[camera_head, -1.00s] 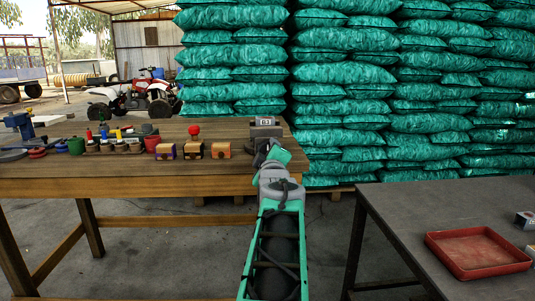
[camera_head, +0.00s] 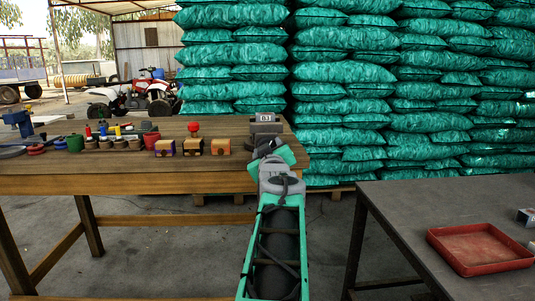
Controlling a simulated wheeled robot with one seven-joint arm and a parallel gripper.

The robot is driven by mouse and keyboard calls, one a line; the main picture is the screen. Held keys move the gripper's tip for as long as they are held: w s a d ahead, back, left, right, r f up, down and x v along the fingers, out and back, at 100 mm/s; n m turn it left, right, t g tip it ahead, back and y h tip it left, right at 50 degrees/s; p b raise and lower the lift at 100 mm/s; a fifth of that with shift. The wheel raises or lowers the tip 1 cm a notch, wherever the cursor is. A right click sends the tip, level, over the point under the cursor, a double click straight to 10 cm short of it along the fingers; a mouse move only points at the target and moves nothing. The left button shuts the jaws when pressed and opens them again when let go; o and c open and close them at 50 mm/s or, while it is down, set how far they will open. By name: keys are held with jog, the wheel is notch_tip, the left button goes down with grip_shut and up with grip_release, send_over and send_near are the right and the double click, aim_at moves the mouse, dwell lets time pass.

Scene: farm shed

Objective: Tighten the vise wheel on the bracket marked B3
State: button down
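The bracket marked B3 (camera_head: 265,118) is a grey block with a white label, standing at the right end of the wooden workbench (camera_head: 150,182). Its vise wheel cannot be made out; my arm covers the space just in front of the bracket. My gripper (camera_head: 264,149) is at the bracket's front, below the label. It is small and partly hidden by my own wrist, so I cannot tell whether its fingers are open or shut, or whether they touch the wheel.
Small wooden boxes, one with a red knob (camera_head: 193,128), stand left of the bracket. Several jars and a blue vise (camera_head: 20,122) are further left. A dark table (camera_head: 400,205) with a red tray (camera_head: 480,248) is at the right. Green sacks (camera_head: 340,90) are stacked behind.

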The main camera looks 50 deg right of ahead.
jog(key=m+b, duration=0.2)
jog(key=m, duration=2.1)
jog(key=shift+m, duration=0.3)
jog(key=c, duration=0.6)
grip_release()
